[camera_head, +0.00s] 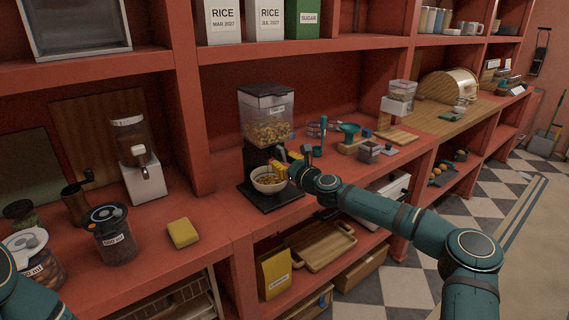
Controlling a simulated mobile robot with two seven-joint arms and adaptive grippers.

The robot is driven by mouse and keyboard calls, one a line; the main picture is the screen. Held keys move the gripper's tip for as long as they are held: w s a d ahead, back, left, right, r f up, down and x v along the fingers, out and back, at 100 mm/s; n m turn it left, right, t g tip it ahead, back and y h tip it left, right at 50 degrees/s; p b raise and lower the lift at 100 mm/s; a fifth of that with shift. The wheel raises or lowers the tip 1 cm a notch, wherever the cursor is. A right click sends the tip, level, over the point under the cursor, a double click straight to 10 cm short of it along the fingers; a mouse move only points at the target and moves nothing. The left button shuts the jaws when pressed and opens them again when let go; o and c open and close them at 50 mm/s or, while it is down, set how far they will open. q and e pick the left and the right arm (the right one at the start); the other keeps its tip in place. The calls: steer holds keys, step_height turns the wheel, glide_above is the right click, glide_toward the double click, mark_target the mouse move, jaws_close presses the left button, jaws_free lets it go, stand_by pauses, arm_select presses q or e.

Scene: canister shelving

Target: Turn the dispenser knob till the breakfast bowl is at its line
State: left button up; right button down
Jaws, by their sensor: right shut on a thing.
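The cereal dispenser (266,117) stands on the red counter, with a clear hopper partly filled with cereal and a black base. The breakfast bowl (269,180) is white and sits on the dispenser's black base, under the outlet. Cereal shows inside it; its line cannot be made out. My right gripper (282,163) is at the front of the dispenser, just above the bowl's right side, shut on the dispenser knob, which it mostly hides. Part of my left arm shows at the lower left corner; its gripper is out of view.
A yellow sponge (183,233), a dark lidded canister (113,236) and a white grinder-like dispenser (141,165) stand to the left. A teal funnel (349,130) and small items stand to the right. Rice canisters (222,20) are on the shelf above.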

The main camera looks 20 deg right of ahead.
steer(key=shift+r, duration=0.5)
steer(key=shift+c, duration=2.1)
jaws_free()
steer(key=shift+a, duration=0.1)
steer(key=shift+f, duration=0.15)
steer(key=shift+f, duration=0.1)
steer(key=v, duration=1.2)
